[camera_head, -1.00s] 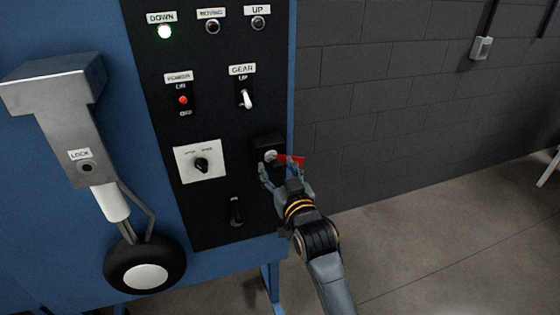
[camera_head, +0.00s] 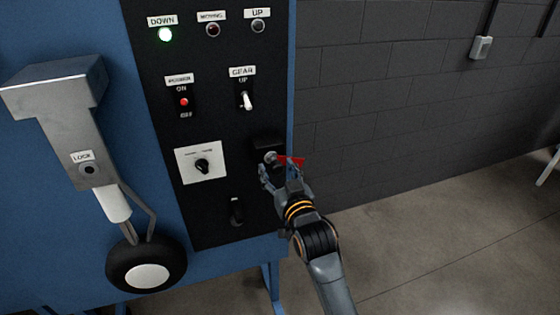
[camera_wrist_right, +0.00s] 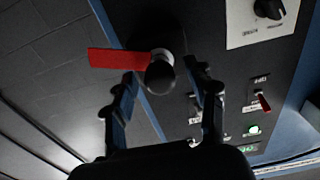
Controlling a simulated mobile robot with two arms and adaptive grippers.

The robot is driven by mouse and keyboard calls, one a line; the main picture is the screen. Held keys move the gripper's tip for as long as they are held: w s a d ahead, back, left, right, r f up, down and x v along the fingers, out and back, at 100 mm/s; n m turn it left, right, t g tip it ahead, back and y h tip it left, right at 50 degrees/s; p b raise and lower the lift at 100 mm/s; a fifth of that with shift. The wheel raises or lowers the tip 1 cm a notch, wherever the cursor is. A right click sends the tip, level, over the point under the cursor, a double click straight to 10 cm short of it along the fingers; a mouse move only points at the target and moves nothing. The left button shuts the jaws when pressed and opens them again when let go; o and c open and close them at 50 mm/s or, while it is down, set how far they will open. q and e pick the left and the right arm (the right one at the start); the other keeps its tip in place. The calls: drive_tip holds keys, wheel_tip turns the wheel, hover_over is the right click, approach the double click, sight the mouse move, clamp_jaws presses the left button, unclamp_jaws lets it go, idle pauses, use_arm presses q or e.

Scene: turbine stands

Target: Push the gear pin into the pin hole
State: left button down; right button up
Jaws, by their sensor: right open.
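The gear pin has a round grey head (camera_head: 270,157) and a red flag (camera_head: 291,161). It sits at a black holder (camera_head: 268,144) on the panel's right edge. My right gripper (camera_head: 281,172) is open around the pin end; no firm grip shows. The likely pin hole (camera_head: 90,170) is a dark round hole under the LOCK label on the grey gear leg at the left. My left gripper is not in view.
The black panel carries a gear switch (camera_head: 246,101), a power switch (camera_head: 183,102), a rotary knob (camera_head: 202,166) and a lower black lever (camera_head: 237,211). The green DOWN lamp (camera_head: 165,34) is lit. A wheel (camera_head: 146,265) hangs below the leg. Open floor lies right.

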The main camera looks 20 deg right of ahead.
clamp_jaws()
drive_tip(key=shift+s, duration=0.1)
drive_tip(key=shift+s+p, duration=0.35)
drive_tip(key=shift+s, duration=0.15)
drive_tip(key=shift+s+p, duration=0.3)
drive_tip(key=shift+s, duration=0.1)
drive_tip(key=s+p, duration=0.2)
drive_tip(key=s, duration=0.4)
drive_tip(key=shift+d, duration=0.15)
idle(0.4)
